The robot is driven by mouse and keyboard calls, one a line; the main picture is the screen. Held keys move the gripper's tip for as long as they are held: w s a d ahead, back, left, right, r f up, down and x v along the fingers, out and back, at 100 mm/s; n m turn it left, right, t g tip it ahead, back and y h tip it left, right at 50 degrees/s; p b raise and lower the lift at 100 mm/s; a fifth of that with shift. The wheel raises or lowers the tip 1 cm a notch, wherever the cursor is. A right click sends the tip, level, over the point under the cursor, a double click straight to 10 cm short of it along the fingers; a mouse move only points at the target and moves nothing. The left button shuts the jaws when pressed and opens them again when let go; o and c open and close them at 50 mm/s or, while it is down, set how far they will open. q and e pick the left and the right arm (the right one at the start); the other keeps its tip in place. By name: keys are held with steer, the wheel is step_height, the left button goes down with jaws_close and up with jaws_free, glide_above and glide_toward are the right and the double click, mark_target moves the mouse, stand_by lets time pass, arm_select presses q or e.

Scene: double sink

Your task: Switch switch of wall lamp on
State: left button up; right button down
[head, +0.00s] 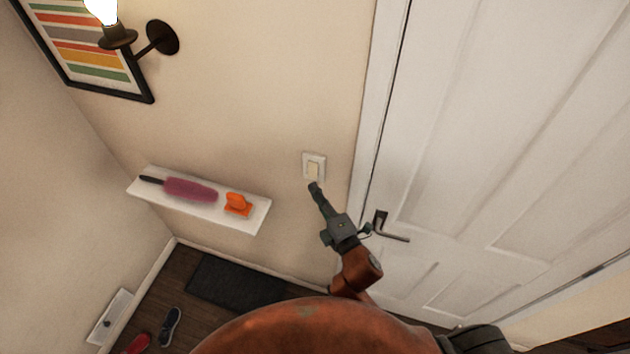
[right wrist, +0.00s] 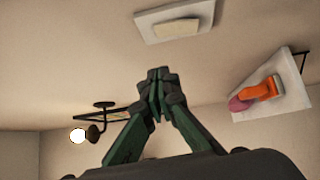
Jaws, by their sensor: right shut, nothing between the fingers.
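The wall switch (head: 314,167) is a cream rocker on a white plate, on the wall left of the door. The wall lamp (head: 118,36) is at the upper left with its bulb glowing. My right gripper (head: 314,187) is shut and empty, its tips at the lower edge of the rocker; I cannot tell whether they touch. In the right wrist view the shut fingertips (right wrist: 158,74) are below the switch (right wrist: 176,28), and the lit lamp (right wrist: 92,128) shows at the left. My left gripper is not in view.
A white shelf (head: 258,215) left of the switch holds a purple duster (head: 190,189) and an orange brush (head: 238,204). A white door (head: 480,130) with a dark handle (head: 390,230) is at the right. A dark mat (head: 235,284) and shoes (head: 171,326) lie on the floor.

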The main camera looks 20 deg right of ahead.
steer(key=b+v, duration=0.1)
steer(key=v, duration=0.5)
steer(key=shift+d+r, duration=0.25)
steer(key=shift+d, duration=0.1)
